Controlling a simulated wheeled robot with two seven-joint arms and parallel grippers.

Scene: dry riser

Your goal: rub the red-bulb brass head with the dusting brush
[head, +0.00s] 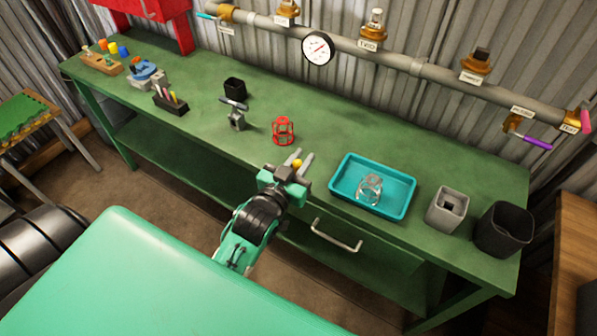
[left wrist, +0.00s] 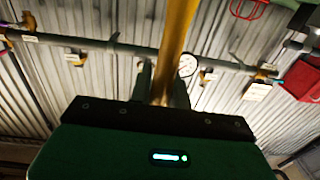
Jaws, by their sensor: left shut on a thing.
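My left gripper (head: 295,168) is above the front edge of the green bench, shut on a yellow rod-like handle (head: 297,163). In the left wrist view the yellow handle (left wrist: 178,45) runs away from between the fingers; its bristles are not visible, so I cannot confirm it is the dusting brush. Brass heads sit along the grey pipe at the back: one at upper left (head: 287,13), one in the middle (head: 375,30), one with a dark top (head: 477,65). I cannot make out which has a red bulb. The gripper is well apart from them. My right gripper is out of view.
On the bench (head: 330,140) stand a red wire cage (head: 283,131), a small clamp stand (head: 236,115), a black cup (head: 235,88), a teal tray (head: 405,209) holding a clear cage, and grey and black bins (head: 505,230). A gauge (head: 318,48) hangs on the pipe.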

